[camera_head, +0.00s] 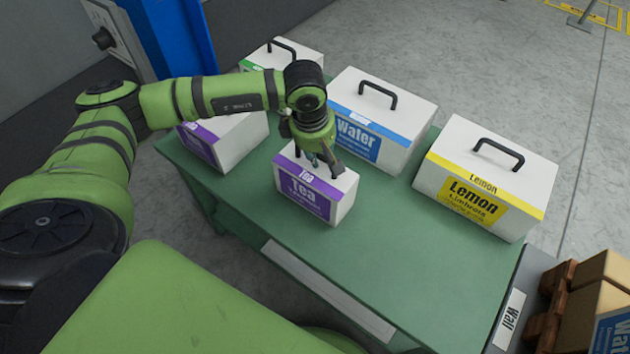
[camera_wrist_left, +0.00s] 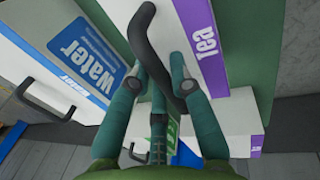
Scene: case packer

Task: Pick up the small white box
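A small white box with a purple Tea label (camera_head: 314,194) stands upright on the green table (camera_head: 390,240), near its middle. In the left wrist view its purple edge (camera_wrist_left: 203,45) shows at upper right, and its black handle (camera_wrist_left: 150,50) arches toward the camera. My left gripper (camera_head: 318,160) is right over the box top. In the left wrist view its two fingers (camera_wrist_left: 158,68) are apart, one on each side of the handle. The gripper appears open; contact with the handle cannot be made out. My right gripper is not in view.
A Water box (camera_head: 400,115) stands close behind, a Lemon box (camera_head: 500,165) to the right. Another purple-labelled box (camera_head: 235,140) is at left, a green-striped box (camera_head: 305,55) at the back. The table front is clear. Brown cartons (camera_head: 590,300) sit at lower right.

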